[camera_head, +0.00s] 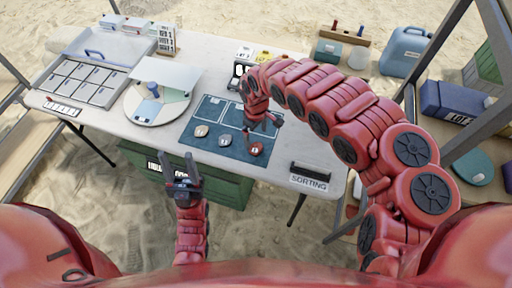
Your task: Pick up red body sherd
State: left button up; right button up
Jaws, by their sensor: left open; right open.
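A small red sherd (255,149) with a pale mark lies on the blue mat (205,153) near its front right edge. An orange-brown piece (224,140) and a beige piece (201,131) lie to its left on the same mat. My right gripper (262,127) hangs pointing down over the right part of the mat, just behind the red sherd. It is open and seems apart from the sherd; the height gap is hard to judge. My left gripper (177,162) is open and empty, in front of the table's front edge.
A round turntable (135,110) with coloured sectors and a compartment tray (70,93) fill the table's left. A "SORTING" sign (309,183) stands at the front right corner. A green crate (225,187) is under the table. Shelves with a blue jug (404,50) stand right.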

aim_at(256, 148)
jog(key=shift+s+f+p, duration=0.1)
jog(key=shift+f+p, duration=0.5)
jog(key=shift+f, duration=2.35)
jog(key=shift+d+f, duration=0.1)
jog(key=shift+f, duration=0.5)
jog(key=c, duration=1.2)
jog(key=shift+r, duration=0.2)
